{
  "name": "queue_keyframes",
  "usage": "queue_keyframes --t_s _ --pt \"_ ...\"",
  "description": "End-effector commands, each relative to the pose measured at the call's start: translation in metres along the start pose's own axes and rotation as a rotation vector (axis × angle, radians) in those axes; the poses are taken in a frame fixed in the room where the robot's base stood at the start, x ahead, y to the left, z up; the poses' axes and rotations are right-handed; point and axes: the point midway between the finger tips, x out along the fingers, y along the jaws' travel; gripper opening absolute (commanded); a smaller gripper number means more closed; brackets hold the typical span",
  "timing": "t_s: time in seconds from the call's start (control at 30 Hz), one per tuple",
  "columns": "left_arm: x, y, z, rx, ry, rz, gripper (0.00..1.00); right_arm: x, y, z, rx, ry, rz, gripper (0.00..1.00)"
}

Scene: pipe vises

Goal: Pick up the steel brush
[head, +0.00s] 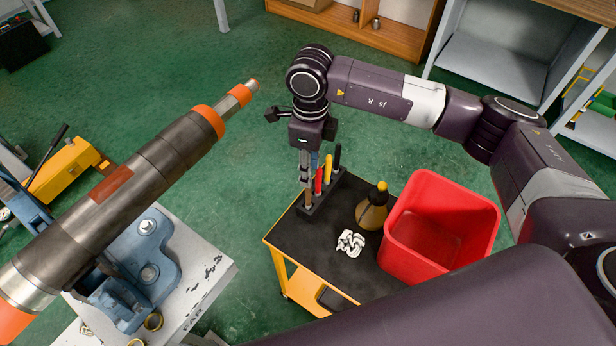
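My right gripper (305,179) points down over a dark tool holder (328,196) on the black-topped cart. Its fingers look close together, right at a brownish upright piece (308,198) at the holder's left end. That piece may be the steel brush, but it is small and partly hidden by the fingers. I cannot tell whether the fingers grip it. Red (319,181), yellow (328,169) and black (337,157) handles stand in the holder beside the gripper. A bit of blue shows behind the fingers. My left gripper is not in view.
The cart (289,236) also holds a crumpled white rag (351,243), a brown bottle with a yellow cap (373,208) and a red bin (441,228). A large pipe (140,180) lies in a blue vise (140,262) at left. Green floor is open behind the cart.

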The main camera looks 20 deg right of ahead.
Motion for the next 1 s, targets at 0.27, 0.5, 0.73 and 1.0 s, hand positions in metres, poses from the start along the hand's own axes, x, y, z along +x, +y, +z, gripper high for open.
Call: queue_keyframes --t_s 0.27,0.5,0.73,1.0 --pt "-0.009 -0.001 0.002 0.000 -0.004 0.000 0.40 0.024 -0.001 -0.001 0.000 0.008 -0.002 0.32" --pt "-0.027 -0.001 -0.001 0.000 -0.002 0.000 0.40 0.057 -0.004 0.003 0.001 0.008 -0.001 0.32" --pt "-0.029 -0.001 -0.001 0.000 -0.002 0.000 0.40 0.076 -0.004 0.004 -0.002 0.003 -0.003 0.32" --pt "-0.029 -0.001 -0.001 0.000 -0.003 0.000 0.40 0.077 -0.004 0.004 -0.001 0.003 -0.003 0.22"
